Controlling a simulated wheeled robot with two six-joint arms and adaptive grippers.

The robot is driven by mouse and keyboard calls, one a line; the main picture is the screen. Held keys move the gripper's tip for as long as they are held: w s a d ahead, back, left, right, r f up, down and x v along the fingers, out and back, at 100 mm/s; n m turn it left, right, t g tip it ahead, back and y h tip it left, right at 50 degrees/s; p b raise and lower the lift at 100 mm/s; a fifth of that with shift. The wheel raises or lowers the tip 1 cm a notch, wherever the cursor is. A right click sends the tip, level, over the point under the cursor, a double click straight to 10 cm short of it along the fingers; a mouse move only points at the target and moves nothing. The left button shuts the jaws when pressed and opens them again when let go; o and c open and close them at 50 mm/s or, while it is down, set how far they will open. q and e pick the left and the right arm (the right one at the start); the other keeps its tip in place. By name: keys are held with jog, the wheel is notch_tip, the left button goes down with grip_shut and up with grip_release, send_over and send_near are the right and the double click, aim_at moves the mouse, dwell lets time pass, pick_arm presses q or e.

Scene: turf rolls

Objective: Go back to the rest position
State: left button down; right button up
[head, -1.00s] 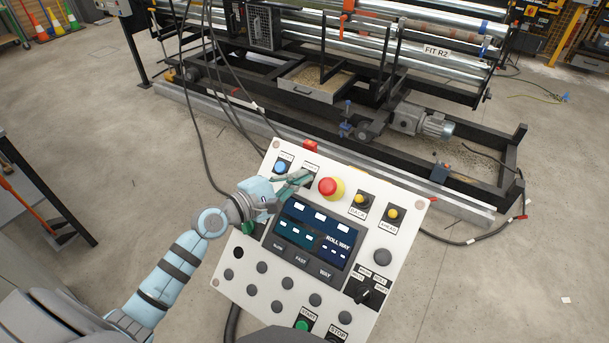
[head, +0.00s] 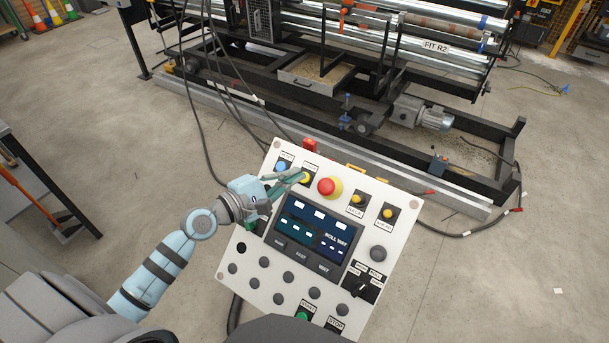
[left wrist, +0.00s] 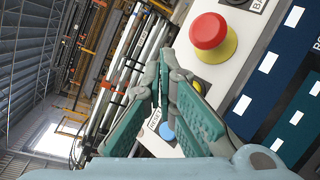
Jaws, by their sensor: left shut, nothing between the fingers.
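My left gripper (head: 298,178) is over the upper left of the white control panel (head: 395,240). Its green fingers are shut and empty, and they also show in the left wrist view (left wrist: 165,62). The tips are beside a yellow button (head: 305,178), partly in view between the blue button (head: 281,167) and the red emergency stop (head: 328,187). I cannot tell whether the tips touch the panel. In the left wrist view the emergency stop (left wrist: 209,31) is right of the tips. The blue button (left wrist: 167,130) is below them, partly covered by a finger. My right gripper is not in view.
The panel has a dark screen (head: 310,238), more buttons and a selector knob (head: 362,288). A large roller machine (head: 400,65) stands behind it, with cables hanging at its left. A dark-legged table (head: 55,190) is at the left edge. Open concrete floor lies right of the panel.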

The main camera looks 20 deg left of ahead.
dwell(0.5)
pick_arm(q)
jog(key=s+d+f+m+g+y, duration=0.1)
jog(key=s+d+f+m+g, duration=0.2)
jog(key=s+f+m, duration=0.35)
jog(key=s+d+f+m+g+y, duration=0.1)
jog(key=s+d+f+m+g, duration=0.3)
jog(key=s+m, duration=0.3)
jog(key=s+a+f+m+g+y, duration=0.2)
jog(key=s+a+m+y, duration=0.15)
jog(key=s, duration=0.35)
jog(key=s+a+f+m+g+y, duration=0.2)
jog(key=s+a+m, duration=0.15)
jog(key=s, duration=0.35)
notch_tip(320, 180, down, 24)
jog(key=s+a+f+n+g+b, duration=0.1)
jog(key=s+a+g+b, duration=0.1)
jog(key=a, duration=0.1)
jog(key=s+f+b, duration=0.1)
jog(key=s+f, duration=1)
jog(key=s, duration=0.2)
jog(key=shift+g, duration=0.4)
